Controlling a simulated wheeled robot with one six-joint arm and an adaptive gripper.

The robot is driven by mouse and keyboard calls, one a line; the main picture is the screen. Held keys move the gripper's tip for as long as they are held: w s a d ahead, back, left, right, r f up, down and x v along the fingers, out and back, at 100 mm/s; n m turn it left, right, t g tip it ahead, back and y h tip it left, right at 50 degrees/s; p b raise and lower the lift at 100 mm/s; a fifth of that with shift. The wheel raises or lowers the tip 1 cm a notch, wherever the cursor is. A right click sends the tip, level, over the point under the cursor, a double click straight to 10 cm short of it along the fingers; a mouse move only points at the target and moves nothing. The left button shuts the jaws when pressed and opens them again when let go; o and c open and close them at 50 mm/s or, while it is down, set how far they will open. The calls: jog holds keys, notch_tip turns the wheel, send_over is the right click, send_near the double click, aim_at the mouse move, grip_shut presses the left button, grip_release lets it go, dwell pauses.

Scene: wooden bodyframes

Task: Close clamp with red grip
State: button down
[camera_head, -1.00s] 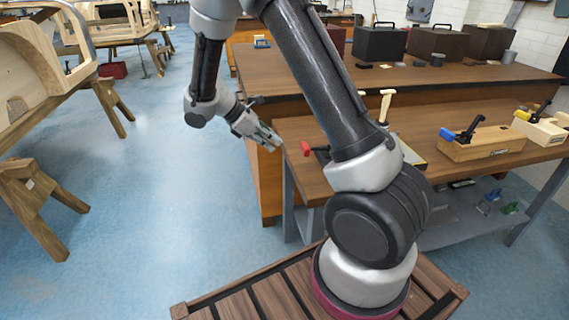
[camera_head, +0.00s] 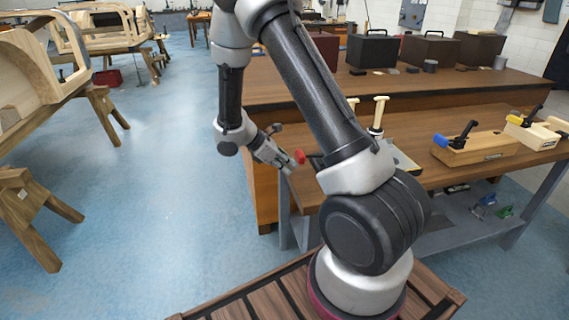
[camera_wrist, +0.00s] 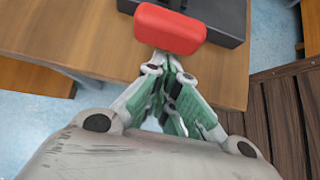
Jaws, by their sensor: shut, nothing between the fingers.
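The red grip (camera_head: 300,156) of the clamp shows at the left end of the workbench in the head view, just beyond my gripper (camera_head: 287,165). In the wrist view the red grip (camera_wrist: 169,27) is a rounded block directly ahead of my gripper (camera_wrist: 170,72). A dark clamp body (camera_wrist: 222,17) lies behind it on the wood. My fingers are shut and empty, with their tips very close to the grip's near side; I cannot tell whether they touch it. Much of the clamp is hidden behind my arm in the head view.
The workbench (camera_head: 425,177) also holds a blue-grip clamp on a wooden block (camera_head: 478,148) and a yellow-grip clamp (camera_head: 533,132) at the right. A wooden mallet (camera_head: 378,113) stands behind my arm. Blue floor (camera_head: 165,200) is open to the left.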

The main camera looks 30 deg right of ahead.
jog(key=shift+r, duration=0.1)
jog(key=r+y, duration=0.2)
jog(key=d+r+t+y, duration=0.1)
jog(key=r, duration=0.2)
jog(key=r+y, duration=0.2)
jog(key=shift+s+d+r+t+y, duration=0.2)
jog(key=shift+d+t+y, duration=0.1)
jog(key=shift+t, duration=0.1)
jog(key=d+r+y, duration=0.2)
jog(key=s+d+r+t+y, duration=0.1)
jog(key=d+r+y, duration=0.1)
jog(key=y, duration=0.1)
jog(key=shift+r, duration=0.2)
jog(key=shift+s+d+r+t+y, duration=0.25)
jog(key=shift+d+r+y, duration=0.15)
jog(key=shift+d, duration=0.25)
jog(key=shift+s+d+r+t+y, duration=0.2)
jog(key=shift+d+r+y, duration=0.1)
jog(key=shift+d+r, duration=0.25)
jog(key=shift+d, duration=0.2)
